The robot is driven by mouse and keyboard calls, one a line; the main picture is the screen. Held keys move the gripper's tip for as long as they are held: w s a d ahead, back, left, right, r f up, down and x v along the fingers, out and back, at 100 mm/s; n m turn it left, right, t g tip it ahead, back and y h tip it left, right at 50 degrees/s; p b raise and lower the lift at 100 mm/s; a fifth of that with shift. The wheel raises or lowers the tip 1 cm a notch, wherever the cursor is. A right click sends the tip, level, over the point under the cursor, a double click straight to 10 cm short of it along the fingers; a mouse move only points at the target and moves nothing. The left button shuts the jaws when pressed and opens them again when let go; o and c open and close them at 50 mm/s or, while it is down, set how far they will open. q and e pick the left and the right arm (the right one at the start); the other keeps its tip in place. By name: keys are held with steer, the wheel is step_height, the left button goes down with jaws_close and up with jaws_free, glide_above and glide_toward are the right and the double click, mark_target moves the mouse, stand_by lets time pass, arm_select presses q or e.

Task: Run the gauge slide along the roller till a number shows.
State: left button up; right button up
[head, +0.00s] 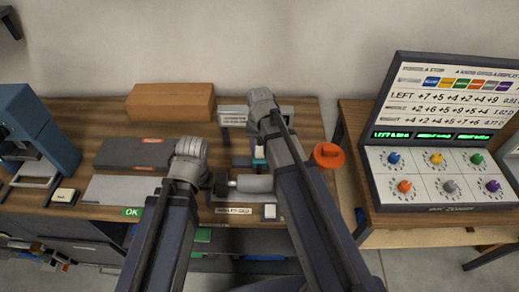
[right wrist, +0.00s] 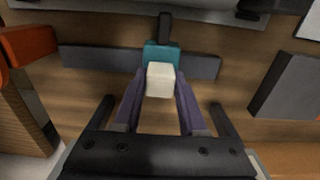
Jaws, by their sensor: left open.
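The grey roller (head: 252,183) lies across the bench, its left end beside my left wrist. The gauge slide (head: 258,153), teal with a pale grip block, stands behind the roller, partly hidden by my right arm. In the right wrist view the teal slide (right wrist: 161,53) sits at a grey rail, with a dark stem toward the roller side. My right gripper (right wrist: 161,78) has its purple fingers on both sides of the pale block and appears shut on it. My left gripper (head: 190,172) is open left of the roller; its fingers are mostly hidden by the wrist.
An orange knob (head: 327,155) stands right of my right arm. A console (head: 440,180) with coloured dials and small green displays stands right; the displays are too small to read. A brown box (head: 170,102), a grey block (head: 135,152) and a blue machine (head: 35,130) are left.

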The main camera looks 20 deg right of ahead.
jaws_close()
stand_by(0.9)
